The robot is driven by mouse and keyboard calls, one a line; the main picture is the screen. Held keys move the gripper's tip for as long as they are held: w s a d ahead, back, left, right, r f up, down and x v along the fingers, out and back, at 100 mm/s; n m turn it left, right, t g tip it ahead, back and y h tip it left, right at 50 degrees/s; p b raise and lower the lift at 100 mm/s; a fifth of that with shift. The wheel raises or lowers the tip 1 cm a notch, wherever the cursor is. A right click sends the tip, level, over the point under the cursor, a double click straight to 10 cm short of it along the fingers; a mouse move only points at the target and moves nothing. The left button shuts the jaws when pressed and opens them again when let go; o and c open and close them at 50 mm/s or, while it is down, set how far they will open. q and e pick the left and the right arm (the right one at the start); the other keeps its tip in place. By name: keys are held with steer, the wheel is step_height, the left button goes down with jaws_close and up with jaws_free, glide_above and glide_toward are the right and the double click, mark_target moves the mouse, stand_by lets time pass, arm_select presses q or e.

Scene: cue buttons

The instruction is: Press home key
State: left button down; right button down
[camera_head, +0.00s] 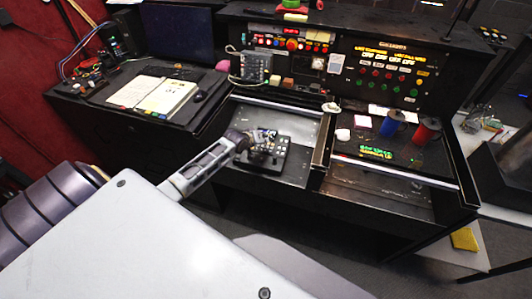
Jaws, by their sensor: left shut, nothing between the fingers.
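A small black keypad (272,166) with light keys lies on the dark metal desk surface in the middle of the view. My left gripper (266,146) is over the far part of the keypad, at the end of my arm that comes in from the lower left. Its fingers are shut and hold nothing. The gripper hides some of the keys. I cannot make out the key labels, or whether the fingertips touch a key. My right gripper is out of the picture.
Behind the keypad stands a console panel (385,85) with several coloured buttons. An open book (155,95) lies on the left desk. A blue cylinder (391,123) and a red cylinder (426,133) stand on the right. A raised divider (322,138) borders the keypad's surface.

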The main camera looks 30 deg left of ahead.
arm_select(q)
steer(key=shift+w+f+b, duration=0.2)
steer(key=shift+f+b, duration=1.2)
steer(key=shift+f, duration=0.1)
steer(key=shift+w+a+f+b, duration=0.15)
steer(key=shift+f+b, duration=0.45)
steer(key=shift+f, duration=0.45)
steer(key=shift+w+f, duration=0.1)
steer(key=shift+f, duration=0.6)
stand_by(1.0)
steer(key=shift+r, duration=0.1)
stand_by(0.3)
steer(key=shift+r+p, duration=0.65)
steer(key=shift+p, duration=0.25)
steer(key=shift+r, duration=0.1)
steer(key=shift+s+r+p, duration=0.25)
steer(key=shift+r+p, duration=0.95)
steer(key=shift+p, duration=0.2)
steer(key=shift+s+r+p, duration=0.2)
steer(key=shift+r+p, duration=1)
steer(key=shift+p, duration=0.2)
